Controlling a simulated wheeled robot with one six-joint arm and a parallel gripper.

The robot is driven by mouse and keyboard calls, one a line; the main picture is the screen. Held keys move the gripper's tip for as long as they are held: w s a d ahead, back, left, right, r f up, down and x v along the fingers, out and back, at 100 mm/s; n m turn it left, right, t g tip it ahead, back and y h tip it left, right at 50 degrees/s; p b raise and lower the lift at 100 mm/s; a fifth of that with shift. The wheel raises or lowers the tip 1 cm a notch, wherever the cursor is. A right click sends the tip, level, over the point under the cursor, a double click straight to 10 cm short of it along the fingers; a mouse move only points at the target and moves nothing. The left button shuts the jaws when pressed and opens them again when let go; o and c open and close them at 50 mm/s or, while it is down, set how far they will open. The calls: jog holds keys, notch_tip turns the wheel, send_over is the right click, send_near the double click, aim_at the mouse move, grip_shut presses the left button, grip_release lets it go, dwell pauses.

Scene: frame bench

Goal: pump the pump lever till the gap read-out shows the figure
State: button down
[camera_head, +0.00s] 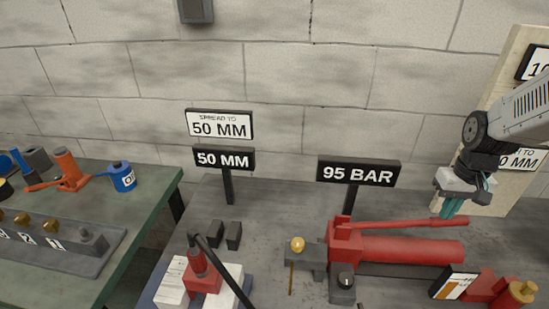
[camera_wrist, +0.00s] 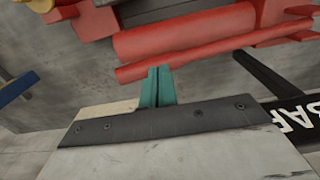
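The red pump lever (camera_head: 408,223) lies almost level above the red pump cylinder (camera_head: 410,250). The gap read-out (camera_head: 224,159) shows 50 MM, and the white sign (camera_head: 219,125) above it reads SPREAD TO 50 MM. My gripper (camera_head: 449,208) is above the lever's free right end, with its teal fingers pointing down. In the wrist view the fingers (camera_wrist: 157,85) are together with nothing visible between them. Their tips come close to the lever (camera_wrist: 215,47); I cannot tell whether they touch it.
A black sign (camera_head: 358,172) reads 95 BAR behind the pump. A yellow-knobbed valve (camera_head: 297,244) stands left of the pump. The red spreading tool (camera_head: 203,276) stands among pale blocks at the front. A green bench (camera_head: 140,210) with other tools is at left.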

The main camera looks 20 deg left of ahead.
notch_tip(320, 180, down, 4)
jog(key=shift+f, duration=0.1)
jog(key=shift+r, duration=4.1)
notch_tip(320, 180, up, 5)
jog(key=s+d+r+m, duration=0.1)
jog(key=s+r, duration=0.2)
jog(key=s, duration=1.1)
jog(key=s+d+r+m+t, duration=0.1)
jog(key=s+r, duration=0.2)
jog(key=s, duration=1.1)
jog(key=shift+d+r, duration=0.25)
jog(key=shift+d, duration=0.1)
